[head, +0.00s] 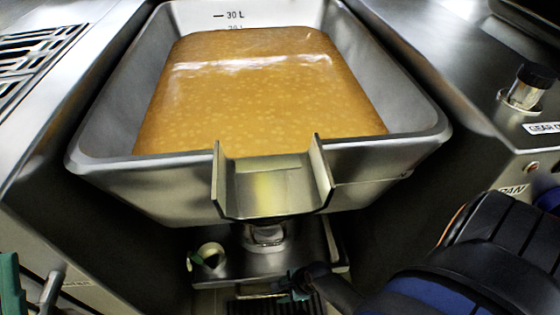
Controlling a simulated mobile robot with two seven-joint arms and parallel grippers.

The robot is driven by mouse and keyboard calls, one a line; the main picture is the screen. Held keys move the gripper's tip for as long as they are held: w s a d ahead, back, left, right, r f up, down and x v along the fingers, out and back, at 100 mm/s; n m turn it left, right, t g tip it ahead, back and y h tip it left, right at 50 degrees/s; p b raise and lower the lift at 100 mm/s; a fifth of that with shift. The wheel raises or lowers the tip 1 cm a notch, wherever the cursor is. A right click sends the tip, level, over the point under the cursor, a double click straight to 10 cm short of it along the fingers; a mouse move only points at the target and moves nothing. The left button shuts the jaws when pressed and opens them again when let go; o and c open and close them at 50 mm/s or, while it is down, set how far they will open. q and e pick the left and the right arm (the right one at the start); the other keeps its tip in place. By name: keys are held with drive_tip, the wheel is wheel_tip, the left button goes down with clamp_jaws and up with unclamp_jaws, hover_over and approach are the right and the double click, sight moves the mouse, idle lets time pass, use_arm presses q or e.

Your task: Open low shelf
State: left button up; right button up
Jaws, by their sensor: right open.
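The low shelf (232,268) is a grey metal surface low down under the steel pan's spout. A pale metal bar (250,295), perhaps its handle, runs along its front edge. My right gripper (288,286), dark with teal fingers, is open at the right end of this bar. I cannot tell whether it touches the bar. A teal piece (11,288) at the lower left edge looks like part of my left gripper; its jaws are cut off by the picture edge.
The large steel pan (400,150), full of brown liquid, hangs over the shelf, with its spout (270,185) jutting forward. A knob (530,85) stands on the right counter.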

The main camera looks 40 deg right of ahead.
drive_tip(key=shift+b+x, duration=0.35)
drive_tip(key=shift+x, duration=0.55)
clamp_jaws()
idle(0.9)
